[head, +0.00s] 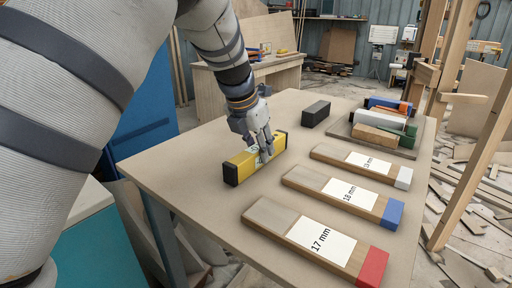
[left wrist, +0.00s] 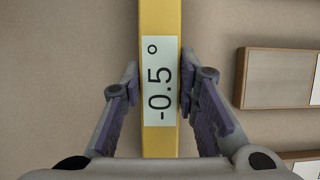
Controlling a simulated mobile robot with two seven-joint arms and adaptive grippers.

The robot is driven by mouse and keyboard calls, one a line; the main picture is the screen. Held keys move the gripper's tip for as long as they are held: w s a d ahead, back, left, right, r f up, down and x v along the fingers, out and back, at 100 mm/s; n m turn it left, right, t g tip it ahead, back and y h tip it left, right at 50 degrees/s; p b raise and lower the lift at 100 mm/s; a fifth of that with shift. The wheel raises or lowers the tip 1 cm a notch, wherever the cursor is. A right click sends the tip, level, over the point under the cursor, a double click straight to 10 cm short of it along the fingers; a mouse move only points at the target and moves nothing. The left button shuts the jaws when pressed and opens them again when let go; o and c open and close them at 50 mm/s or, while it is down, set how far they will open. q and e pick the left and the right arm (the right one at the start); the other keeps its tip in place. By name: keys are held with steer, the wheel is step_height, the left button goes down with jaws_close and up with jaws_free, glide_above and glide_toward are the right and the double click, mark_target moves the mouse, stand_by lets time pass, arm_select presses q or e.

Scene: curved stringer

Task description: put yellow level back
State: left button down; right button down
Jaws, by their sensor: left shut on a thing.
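The yellow level (head: 246,162) is a long bar with black ends, near the left-middle of the table in the head view. My left gripper (head: 265,150) is over it with its fingers down on either side and is shut on it. In the left wrist view the level (left wrist: 161,25) runs up and down between the fingers of the gripper (left wrist: 160,88), and a white label on it reads "-0.5°". The level looks to be at or close to the table top; I cannot tell if it touches. My right gripper is not in view.
Three labelled wooden blocks lie on the right of the table (head: 190,185): one with a red end (head: 373,268), one blue (head: 391,214), one white (head: 403,178). A black block (head: 315,113) and a tray (head: 343,128) of coloured blocks are behind. The front left is clear.

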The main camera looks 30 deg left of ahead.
arm_select(q)
steer(key=c, duration=1.5)
jaws_free()
steer(key=shift+w+f, duration=0.1)
steer(key=shift+o, duration=1.3)
steer(key=shift+s+a, duration=0.1)
steer(key=shift+s, duration=0.1)
steer(key=v, duration=1.2)
steer(key=shift+w, duration=0.1)
